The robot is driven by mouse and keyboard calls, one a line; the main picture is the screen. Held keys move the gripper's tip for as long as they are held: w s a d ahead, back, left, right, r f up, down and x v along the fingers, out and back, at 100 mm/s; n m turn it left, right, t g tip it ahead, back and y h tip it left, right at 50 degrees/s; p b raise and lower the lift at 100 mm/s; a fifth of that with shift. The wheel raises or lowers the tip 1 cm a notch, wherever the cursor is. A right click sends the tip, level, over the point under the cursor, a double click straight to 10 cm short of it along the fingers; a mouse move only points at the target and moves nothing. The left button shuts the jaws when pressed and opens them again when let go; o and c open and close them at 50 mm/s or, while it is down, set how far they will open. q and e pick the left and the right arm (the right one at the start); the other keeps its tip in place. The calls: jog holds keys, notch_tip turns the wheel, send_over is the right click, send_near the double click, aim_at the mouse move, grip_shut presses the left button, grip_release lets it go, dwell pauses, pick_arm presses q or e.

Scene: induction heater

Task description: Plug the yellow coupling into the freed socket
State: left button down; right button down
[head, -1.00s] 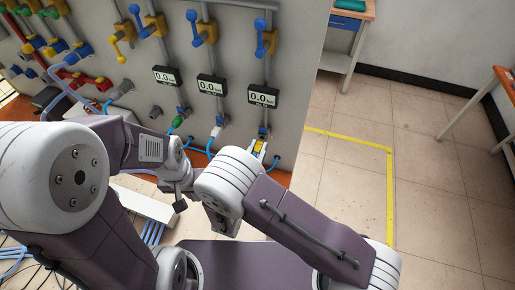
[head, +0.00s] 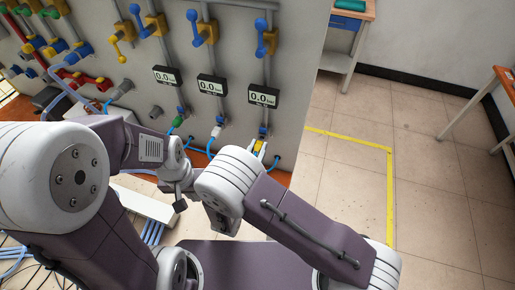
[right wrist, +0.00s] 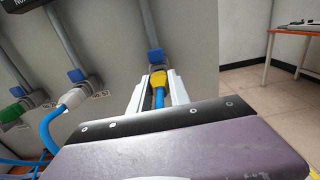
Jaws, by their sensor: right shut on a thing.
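The yellow coupling (right wrist: 158,80), on a blue hose, is held between the pale fingers of my right gripper (right wrist: 157,92) in the right wrist view. It points up at the blue-collared socket (right wrist: 155,57) on the grey panel, directly in line and very close. I cannot tell whether it is seated. In the head view the coupling (head: 259,147) and right gripper (head: 257,150) show small beneath the rightmost gauge, with the socket (head: 263,132) just above. My left gripper (head: 180,198) is lower left in the head view, away from the panel, its fingers unclear.
A white coupling (right wrist: 75,97) and a green coupling (right wrist: 12,112) sit on neighbouring sockets to the left. Gauges (head: 263,96) and blue valve handles (head: 266,38) are above. The floor (head: 440,200) right of the panel is open, with a yellow line (head: 390,200).

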jog(key=shift+w+d, duration=0.15)
jog(key=shift+w, duration=0.35)
jog(key=c, duration=1.1)
grip_release()
jog(key=shift+c, duration=0.2)
jog(key=shift+f, duration=0.1)
